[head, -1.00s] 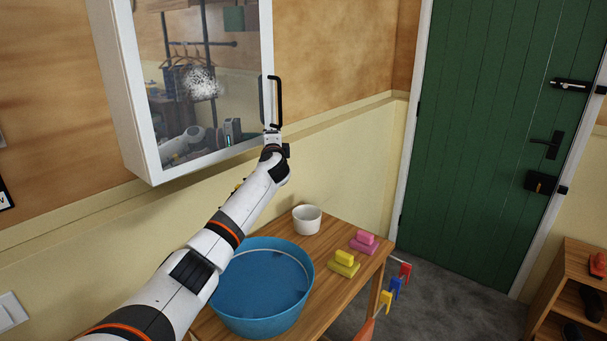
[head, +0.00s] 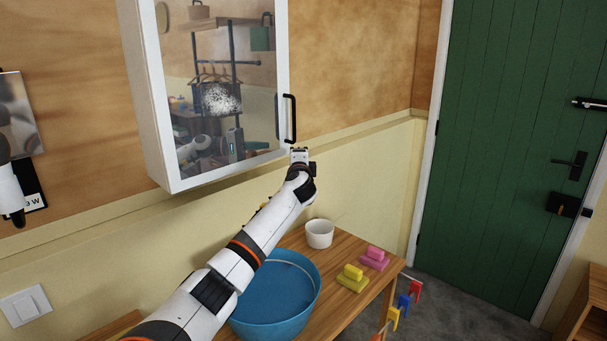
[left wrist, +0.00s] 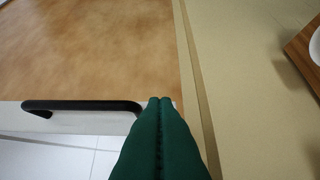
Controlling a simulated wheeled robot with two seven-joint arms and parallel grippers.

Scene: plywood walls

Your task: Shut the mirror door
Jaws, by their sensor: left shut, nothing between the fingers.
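The mirror door (head: 222,90) has a white frame and fronts a white wall cabinet (head: 148,95) in the head view. It looks nearly parallel to the wall, with no clear gap, but I cannot tell whether it is fully shut. Its black bar handle (head: 292,118) is on the right edge. My left gripper (head: 299,153) is just below and right of the handle's lower end. In the left wrist view, its green fingers (left wrist: 160,100) are together and empty, beside the end of the handle (left wrist: 82,105). Whether they touch the door is unclear. My right gripper is not in view.
Below stands a wooden table (head: 345,300) with a blue basin (head: 275,300), a white bowl (head: 319,234), and yellow (head: 352,279) and pink (head: 374,258) blocks. A green room door (head: 510,130) is at the right. The wall right of the cabinet is clear.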

